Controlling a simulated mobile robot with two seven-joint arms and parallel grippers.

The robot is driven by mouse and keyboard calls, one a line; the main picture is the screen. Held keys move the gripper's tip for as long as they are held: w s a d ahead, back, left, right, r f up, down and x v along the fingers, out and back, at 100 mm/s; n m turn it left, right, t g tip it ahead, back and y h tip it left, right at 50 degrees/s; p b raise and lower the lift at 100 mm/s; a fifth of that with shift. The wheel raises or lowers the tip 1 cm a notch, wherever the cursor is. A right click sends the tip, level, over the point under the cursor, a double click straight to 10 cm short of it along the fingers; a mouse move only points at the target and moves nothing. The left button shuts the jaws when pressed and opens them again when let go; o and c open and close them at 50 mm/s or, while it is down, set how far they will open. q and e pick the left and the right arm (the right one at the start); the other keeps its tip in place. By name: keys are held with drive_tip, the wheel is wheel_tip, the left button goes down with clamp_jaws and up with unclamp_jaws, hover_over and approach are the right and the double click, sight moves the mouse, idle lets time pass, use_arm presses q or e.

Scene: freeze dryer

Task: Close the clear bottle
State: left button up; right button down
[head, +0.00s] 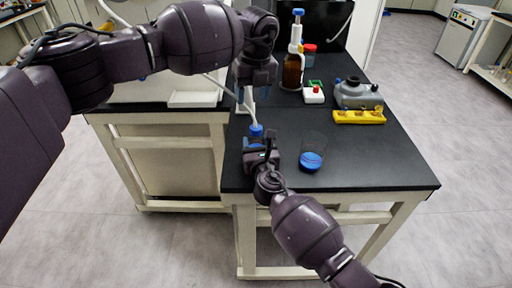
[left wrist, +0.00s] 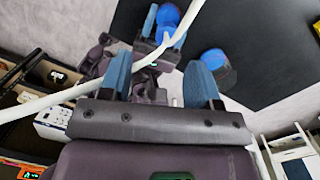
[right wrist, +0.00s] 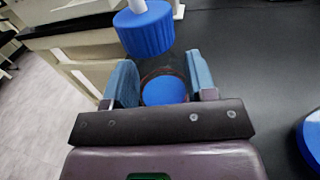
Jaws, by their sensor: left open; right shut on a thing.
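My right gripper (head: 262,150) is shut on a small clear bottle near the table's front left; blue shows inside its round top (right wrist: 163,89) between the fingers in the right wrist view. A ribbed blue cap (right wrist: 145,30) on a white tube is just above and beyond that bottle, apart from it in the right wrist view. The cap also shows in the head view (head: 256,131) and the left wrist view (left wrist: 168,15). My left gripper (head: 254,94) is open and empty, above and behind the cap, with the white tube (left wrist: 85,88) crossing close by.
A clear container with blue in its bottom (head: 311,160) stands right of my right gripper. Behind are a brown bottle with a dispenser (head: 292,72), a white box with a red knob (head: 313,95), a grey device (head: 358,93) and a yellow rack (head: 359,117). The table's front right is bare.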

sight(256, 127)
use_arm(q)
drive_tip(key=n, duration=0.3)
drive_tip(key=shift+f, duration=0.25)
drive_tip(key=n, duration=0.2)
drive_tip(key=f+n, duration=0.1)
drive_tip(key=n, duration=0.1)
drive_tip(key=shift+s, duration=0.25)
drive_tip(key=n, duration=0.4)
drive_tip(key=shift+s+d+f+g+h, duration=0.1)
drive_tip(key=shift+d+f+g+h, duration=0.05)
drive_tip(key=shift+d+g+h, duration=0.2)
drive_tip(key=n, duration=0.3)
drive_tip(key=shift+d, duration=0.15)
drive_tip(key=shift+f, duration=4)
